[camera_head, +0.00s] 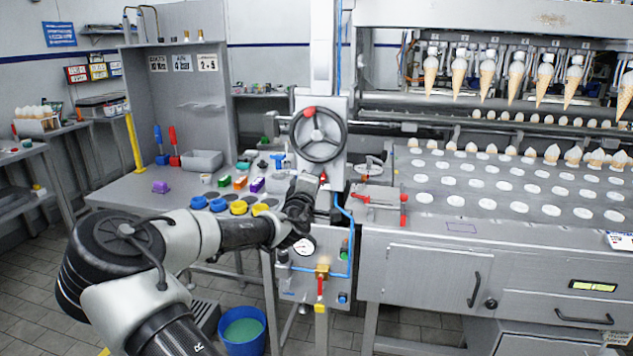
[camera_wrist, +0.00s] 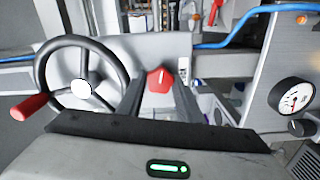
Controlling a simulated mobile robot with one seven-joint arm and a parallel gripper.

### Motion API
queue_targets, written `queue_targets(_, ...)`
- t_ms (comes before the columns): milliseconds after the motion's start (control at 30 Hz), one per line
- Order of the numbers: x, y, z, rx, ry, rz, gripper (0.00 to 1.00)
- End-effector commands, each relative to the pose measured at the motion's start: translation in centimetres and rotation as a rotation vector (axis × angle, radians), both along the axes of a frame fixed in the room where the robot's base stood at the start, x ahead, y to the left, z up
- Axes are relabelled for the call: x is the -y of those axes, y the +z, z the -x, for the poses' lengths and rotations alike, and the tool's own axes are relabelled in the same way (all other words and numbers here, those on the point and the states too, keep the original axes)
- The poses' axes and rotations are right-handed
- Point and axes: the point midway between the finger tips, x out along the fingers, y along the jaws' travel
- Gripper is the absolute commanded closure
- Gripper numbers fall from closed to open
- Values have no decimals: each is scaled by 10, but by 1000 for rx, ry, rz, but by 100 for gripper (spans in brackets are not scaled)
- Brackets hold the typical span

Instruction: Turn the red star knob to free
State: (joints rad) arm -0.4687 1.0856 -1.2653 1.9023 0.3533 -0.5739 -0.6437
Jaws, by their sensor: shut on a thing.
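The red star knob (camera_wrist: 160,79) shows between the two dark fingers of my gripper (camera_wrist: 160,97) in the wrist view. A white line marks its face. My gripper is shut on the knob, and the fingers hide its sides. In the head view my gripper (camera_head: 316,186) is at the front of the grey machine column, below the handwheel. Only a small red bit of the knob shows there, just beyond the fingers. A small white label (camera_wrist: 184,67) stands right of the knob; its print is too small to read.
A black handwheel (camera_head: 319,134) with a red handle is just above my gripper; it is close on the left in the wrist view. A pressure gauge (camera_head: 303,247) and a blue hose (camera_head: 346,225) are below. A red lever (camera_head: 403,208) stands to the right.

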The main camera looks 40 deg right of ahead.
Motion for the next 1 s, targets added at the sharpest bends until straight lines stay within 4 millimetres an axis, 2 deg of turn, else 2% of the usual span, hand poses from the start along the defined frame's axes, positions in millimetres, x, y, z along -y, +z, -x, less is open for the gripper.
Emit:
queue_targets(400,0,0,0,-142,1,122,90)
queue_targets(967,0,0,0,-162,1,137,90)
queue_targets(1000,0,0,0,-162,1,137,61)
